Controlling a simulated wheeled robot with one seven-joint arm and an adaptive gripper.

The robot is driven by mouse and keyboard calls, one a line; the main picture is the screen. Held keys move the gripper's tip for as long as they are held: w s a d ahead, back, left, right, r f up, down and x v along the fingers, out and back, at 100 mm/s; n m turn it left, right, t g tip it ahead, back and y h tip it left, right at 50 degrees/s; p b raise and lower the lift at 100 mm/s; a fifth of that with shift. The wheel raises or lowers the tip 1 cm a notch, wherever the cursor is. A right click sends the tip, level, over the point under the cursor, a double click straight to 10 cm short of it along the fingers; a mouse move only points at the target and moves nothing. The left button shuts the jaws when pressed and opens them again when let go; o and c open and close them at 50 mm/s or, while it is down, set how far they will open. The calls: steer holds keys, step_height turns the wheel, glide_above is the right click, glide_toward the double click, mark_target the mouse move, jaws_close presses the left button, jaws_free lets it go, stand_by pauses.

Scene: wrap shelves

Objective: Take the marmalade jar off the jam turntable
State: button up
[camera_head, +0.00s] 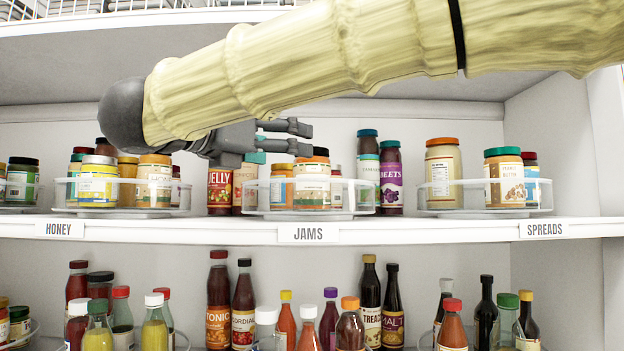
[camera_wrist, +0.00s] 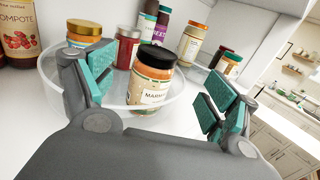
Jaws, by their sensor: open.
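The marmalade jar (camera_wrist: 150,92) is orange with a cream label reading "MARM" and a dark-topped lid. It stands upright near the edge of the clear round turntable (camera_wrist: 177,104). In the head view the jar (camera_head: 312,188) is at the front of the turntable (camera_head: 258,208) above the JAMS label. My gripper (camera_wrist: 158,85) is open and empty, with one teal-padded finger on either side of the jar in the wrist view. I cannot tell whether either finger touches it.
A yellow-lidded jar (camera_wrist: 84,34) and a red jar (camera_wrist: 127,46) share the turntable. A compote jar (camera_wrist: 17,35) stands beside it. HONEY (camera_head: 70,208) and SPREADS (camera_head: 436,208) turntables flank it. The white shelf front is clear; the upper shelf is overhead.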

steer(key=p+x, duration=0.2)
steer(key=x, duration=0.2)
steer(key=p+x, duration=0.2)
steer(key=x, duration=0.2)
steer(key=shift+w+r, duration=0.25)
steer(key=shift+w+d+f, duration=0.1)
steer(key=shift+w+d, duration=0.1)
steer(key=c, duration=1.9)
jaws_close()
